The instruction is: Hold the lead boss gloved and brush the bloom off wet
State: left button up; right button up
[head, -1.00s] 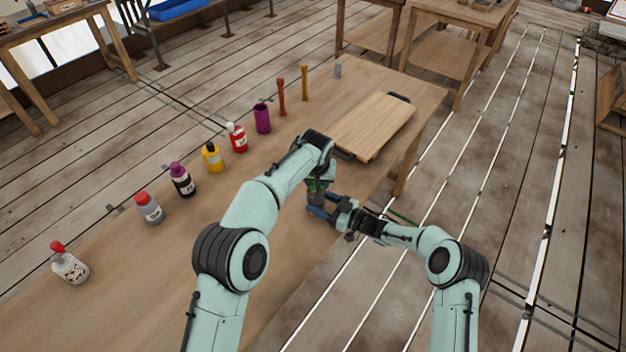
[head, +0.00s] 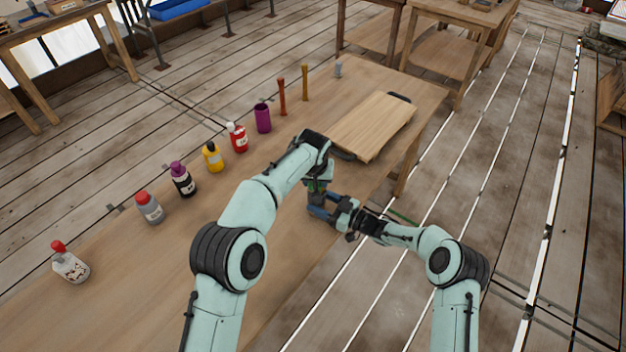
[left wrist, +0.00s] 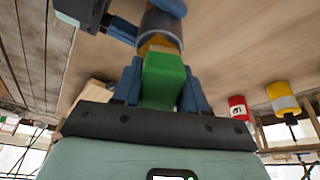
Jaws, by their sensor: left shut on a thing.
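My left gripper (head: 317,186) is over the front part of the bench, pointing down. In the left wrist view its blue fingers are shut on a green-handled brush (left wrist: 163,80), with a yellowish end beyond the green block. That end meets or nearly meets the grey lead boss (left wrist: 160,28); exact contact is hard to tell. My right gripper (head: 325,211) reaches in from the right, its blue fingers on either side of the boss, shut on it. In the head view the boss (head: 317,199) is small and partly hidden by both grippers.
Bottles stand along the bench's far edge, including a yellow one (head: 212,157) and a red one (head: 237,137). A purple cup (head: 263,117) and two upright sticks stand beyond. A wooden board (head: 372,126) lies at the bench's far right. The bench's middle (head: 235,185) is clear.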

pick_arm(q)
jog(key=shift+d, duration=0.65)
jog(key=shift+a, duration=1.15)
jog(key=shift+d, duration=0.6)
jog(key=a+r, duration=0.5)
jog(key=r, duration=0.2)
dwell(0.5)
jog(key=shift+d, duration=0.1)
jog(key=d, duration=0.1)
jog(key=d+f, duration=0.1)
jog(key=d, duration=0.1)
jog(key=d+f, duration=0.1)
jog(key=shift+d+f, duration=0.15)
jog(key=shift+d, duration=0.25)
jog(key=shift+f, duration=1.75)
jog(key=shift+f, duration=0.6)
